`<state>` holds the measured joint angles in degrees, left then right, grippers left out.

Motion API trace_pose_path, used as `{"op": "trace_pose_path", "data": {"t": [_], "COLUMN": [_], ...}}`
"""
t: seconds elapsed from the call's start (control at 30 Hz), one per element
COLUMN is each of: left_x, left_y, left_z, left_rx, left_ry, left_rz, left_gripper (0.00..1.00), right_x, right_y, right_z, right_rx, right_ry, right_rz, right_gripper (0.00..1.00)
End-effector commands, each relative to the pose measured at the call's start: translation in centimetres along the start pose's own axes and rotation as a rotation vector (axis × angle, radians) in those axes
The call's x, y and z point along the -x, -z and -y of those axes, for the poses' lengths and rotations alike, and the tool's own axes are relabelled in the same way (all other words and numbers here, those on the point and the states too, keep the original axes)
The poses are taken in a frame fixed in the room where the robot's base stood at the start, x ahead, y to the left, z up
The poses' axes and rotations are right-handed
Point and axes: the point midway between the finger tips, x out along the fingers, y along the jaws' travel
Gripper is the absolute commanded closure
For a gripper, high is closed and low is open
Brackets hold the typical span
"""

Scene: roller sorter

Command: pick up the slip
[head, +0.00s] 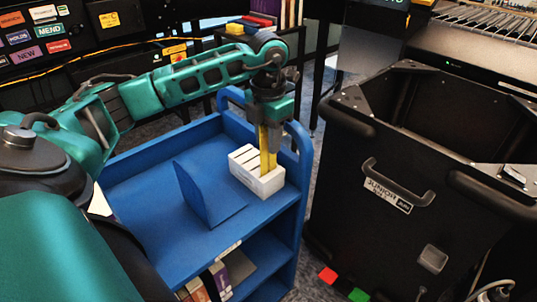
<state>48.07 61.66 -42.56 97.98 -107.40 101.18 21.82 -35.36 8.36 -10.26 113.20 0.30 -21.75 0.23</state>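A small white slotted box (257,172) stands on the top shelf of a blue cart, near its right end. My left gripper (267,150) points straight down over the box's right part. Narrow yellow upright pieces run from under the gripper down to the box. I cannot tell whether they are my fingers, a slip, or both. No separate slip is clear in the box, and its slots are too small to read. I cannot tell whether the gripper is open or shut. My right gripper is not in view.
The blue cart (145,165) has raised ends and a blue upright divider (205,195) left of the box. Books stand on its lower shelf. A large black bin (400,235) labelled JUNIOR stands to the right. Red and green floor markers lie in front of it.

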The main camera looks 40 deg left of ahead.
Motion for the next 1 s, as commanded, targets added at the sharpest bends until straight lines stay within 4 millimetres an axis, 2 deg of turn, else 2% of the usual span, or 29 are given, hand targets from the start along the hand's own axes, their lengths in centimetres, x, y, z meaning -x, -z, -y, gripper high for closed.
{"op": "trace_pose_path", "data": {"t": [0.23, 0.57, 1.0], "left_x": [-0.13, -0.10, 0.16], "left_y": [-0.04, -0.04, -0.05], "left_z": [0.01, 0.02, 0.01], "left_rx": [-0.001, -0.001, -0.001], "left_ry": [0.000, 0.001, 0.001], "left_rz": [0.001, 0.001, 0.002], "left_gripper": [0.69, 1.00, 1.00], "right_x": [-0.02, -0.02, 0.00], "right_y": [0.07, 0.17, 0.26], "right_z": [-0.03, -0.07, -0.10], "right_rx": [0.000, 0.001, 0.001], "right_ry": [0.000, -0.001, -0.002], "right_rz": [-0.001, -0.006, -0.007], "right_gripper": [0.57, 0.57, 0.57]}}
